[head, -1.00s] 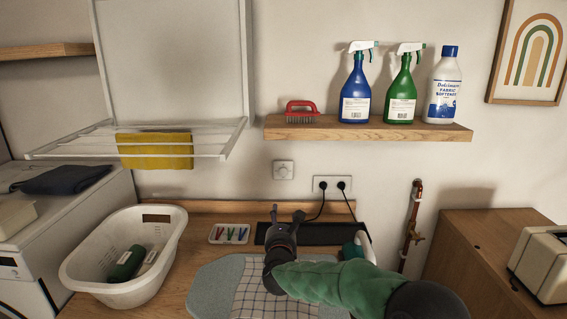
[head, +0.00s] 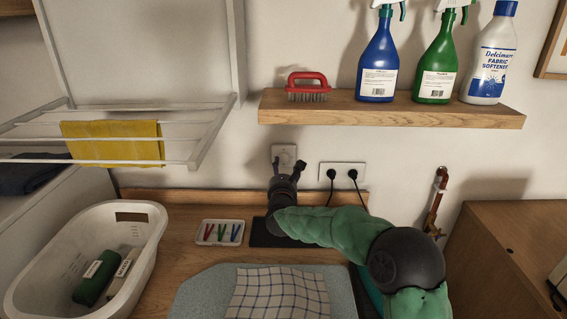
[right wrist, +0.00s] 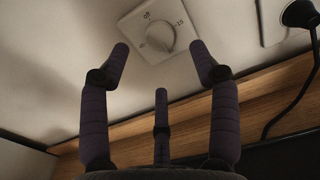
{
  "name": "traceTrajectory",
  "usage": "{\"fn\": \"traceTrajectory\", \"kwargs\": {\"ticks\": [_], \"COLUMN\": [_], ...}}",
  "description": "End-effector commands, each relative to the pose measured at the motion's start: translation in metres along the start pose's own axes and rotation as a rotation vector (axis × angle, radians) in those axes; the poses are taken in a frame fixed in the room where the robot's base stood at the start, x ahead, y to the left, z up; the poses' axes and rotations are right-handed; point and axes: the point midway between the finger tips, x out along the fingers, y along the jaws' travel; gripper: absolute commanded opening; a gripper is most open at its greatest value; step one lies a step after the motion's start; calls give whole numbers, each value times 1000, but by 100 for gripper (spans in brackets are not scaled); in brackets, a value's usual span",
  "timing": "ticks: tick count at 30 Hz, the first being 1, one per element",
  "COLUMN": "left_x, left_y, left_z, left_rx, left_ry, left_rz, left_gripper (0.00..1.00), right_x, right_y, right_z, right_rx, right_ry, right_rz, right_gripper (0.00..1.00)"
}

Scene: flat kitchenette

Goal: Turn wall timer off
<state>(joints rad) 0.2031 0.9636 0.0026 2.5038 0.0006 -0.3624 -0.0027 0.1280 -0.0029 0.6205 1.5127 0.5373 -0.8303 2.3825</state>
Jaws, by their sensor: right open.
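The wall timer (head: 286,151) is a white square plate with a round dial, low on the wall under the shelf. In the right wrist view its knob (right wrist: 160,36) shows, with "off" marked at its upper left and "15" at its right; I cannot tell where the knob points. My right gripper (head: 287,167) is open and empty just in front of the timer, partly hiding it. In the right wrist view its fingertips (right wrist: 159,55) are spread either side of and below the knob, seemingly apart from it. My left gripper is not in view.
A double socket (head: 342,175) with two black plugs and cables sits just right of the timer. The shelf (head: 390,110) with bottles and a brush juts out above. Below are a tray of pegs (head: 220,243), a checked cloth (head: 278,292) and a white basket (head: 140,255).

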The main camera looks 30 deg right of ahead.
Motion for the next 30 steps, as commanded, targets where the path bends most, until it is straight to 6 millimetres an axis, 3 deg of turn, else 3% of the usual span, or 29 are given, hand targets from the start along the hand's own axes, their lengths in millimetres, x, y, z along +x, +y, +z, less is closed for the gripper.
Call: {"fn": "traceTrajectory", "kwargs": {"ticks": [6, 12, 25, 26, 30], "left_x": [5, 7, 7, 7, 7], "left_y": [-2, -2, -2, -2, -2], "left_z": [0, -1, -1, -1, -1], "left_rx": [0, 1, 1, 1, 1], "left_ry": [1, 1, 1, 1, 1], "left_rz": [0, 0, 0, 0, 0], "left_gripper": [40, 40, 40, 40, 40], "right_x": [35, 54, 62, 62, 62], "right_y": [0, 0, 0, 0, 0], "right_z": [-1, -1, 0, 0, 0], "right_rx": [0, 1, 1, 1, 1], "right_ry": [0, 1, 0, 0, 0], "right_rz": [-1, -1, 0, 0, 0], "right_gripper": [62, 62, 62, 59, 20]}}
